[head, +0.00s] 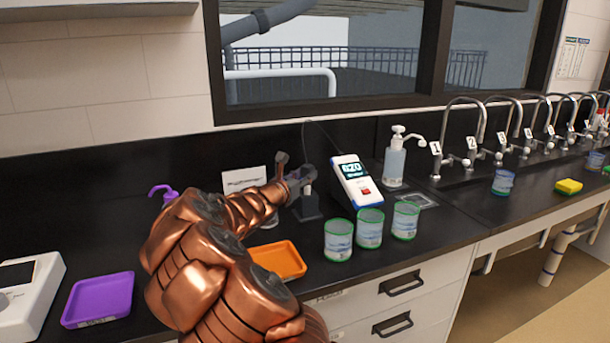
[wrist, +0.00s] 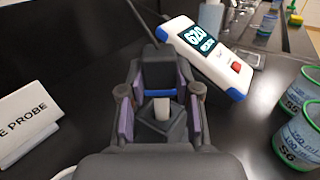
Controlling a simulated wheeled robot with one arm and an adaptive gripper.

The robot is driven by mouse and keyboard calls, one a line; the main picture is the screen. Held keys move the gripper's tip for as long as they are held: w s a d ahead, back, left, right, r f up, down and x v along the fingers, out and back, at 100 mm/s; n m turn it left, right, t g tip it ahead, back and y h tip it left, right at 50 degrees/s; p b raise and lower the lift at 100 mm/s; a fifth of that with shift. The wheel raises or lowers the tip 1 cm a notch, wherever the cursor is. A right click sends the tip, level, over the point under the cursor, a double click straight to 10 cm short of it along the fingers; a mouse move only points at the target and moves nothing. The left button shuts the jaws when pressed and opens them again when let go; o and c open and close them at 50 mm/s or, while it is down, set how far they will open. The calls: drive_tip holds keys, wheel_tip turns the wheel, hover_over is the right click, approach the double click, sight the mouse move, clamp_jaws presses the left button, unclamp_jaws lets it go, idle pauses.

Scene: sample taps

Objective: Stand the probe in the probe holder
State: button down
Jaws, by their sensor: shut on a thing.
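My gripper (head: 298,182) reaches over the back of the black counter. In the wrist view its two fingers (wrist: 160,108) are closed on the probe (wrist: 161,94), which shows a dark body, a blue band and a pale lower part. The dark probe holder (head: 307,208) is right below; its block (wrist: 166,126) shows between the fingers in the wrist view. The probe looks about upright over or at the holder. I cannot tell whether its tip is inside, as the fingers hide much of it. The meter (head: 355,182), also in the wrist view (wrist: 205,52), stands just right.
Three green-rimmed beakers (head: 369,228) stand front right of the holder. A white sign (head: 243,180) is left, behind my arm. An orange tray (head: 279,261), a purple tray (head: 98,299) and a pump bottle (head: 394,163) are around. A thin cable (head: 318,122) arches behind the meter.

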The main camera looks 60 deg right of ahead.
idle(0.3)
drive_tip(key=c, duration=0.7)
unclamp_jaws()
drive_tip(key=o, duration=0.6)
drive_tip(key=shift+a, duration=0.1)
drive_tip(key=shift+a+r+p, duration=0.25)
drive_tip(key=shift+a+p, duration=0.1)
drive_tip(key=shift+a, duration=1.15)
drive_tip(key=shift+a+r+p, duration=0.2)
drive_tip(key=shift+a+p, duration=0.15)
drive_tip(key=shift+a, duration=1.1)
drive_tip(key=shift+s, duration=0.1)
